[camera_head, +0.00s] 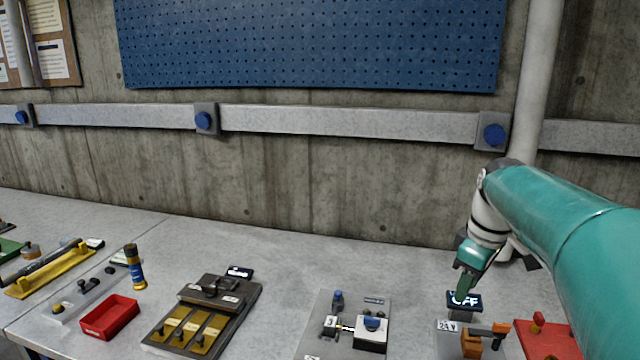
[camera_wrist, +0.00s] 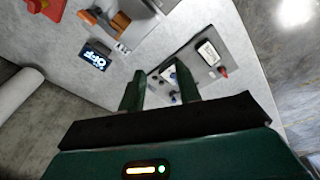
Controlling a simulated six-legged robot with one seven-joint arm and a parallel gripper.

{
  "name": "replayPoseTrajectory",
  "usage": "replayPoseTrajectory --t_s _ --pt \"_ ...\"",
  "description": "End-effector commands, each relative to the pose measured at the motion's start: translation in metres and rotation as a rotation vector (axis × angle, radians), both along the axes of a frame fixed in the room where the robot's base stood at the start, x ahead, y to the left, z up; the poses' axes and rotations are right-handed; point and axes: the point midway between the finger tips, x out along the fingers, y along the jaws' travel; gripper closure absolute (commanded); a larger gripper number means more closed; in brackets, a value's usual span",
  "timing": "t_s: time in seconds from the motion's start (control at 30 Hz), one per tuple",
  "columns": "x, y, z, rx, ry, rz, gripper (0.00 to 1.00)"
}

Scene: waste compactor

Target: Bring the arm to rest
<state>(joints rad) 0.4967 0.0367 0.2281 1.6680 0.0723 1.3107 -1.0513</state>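My teal arm reaches in from the right in the head view. My gripper (camera_head: 466,285) points down over the right part of the workbench, in front of or just above a small black display reading OFF (camera_head: 466,301). In the wrist view my gripper (camera_wrist: 160,92) shows two dark green fingers standing apart with nothing between them. The OFF display (camera_wrist: 95,60) lies to the left of the fingers there. Beyond the fingertips is a grey plate with a small device (camera_wrist: 203,52). Contact between gripper and display cannot be told.
The workbench (camera_head: 270,270) holds a red tray (camera_head: 110,317), a dark panel with yellow strips (camera_head: 200,320), a plate with a white box (camera_head: 371,333), an orange-handled device (camera_head: 485,338) and a red block (camera_head: 548,342). A concrete wall with a pipe (camera_head: 530,90) stands behind.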

Motion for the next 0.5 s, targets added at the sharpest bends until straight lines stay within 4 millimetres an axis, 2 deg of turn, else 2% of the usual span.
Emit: replayPoseTrajectory --t_s 0.03,0.2,0.5 --pt "-0.012 0.013 0.002 -0.013 -0.014 -0.033 0.66" --pt "-0.048 0.045 0.001 -0.028 -0.07 -0.18 0.66" --pt "-0.118 0.084 -0.017 0.013 -0.188 -0.434 0.66"
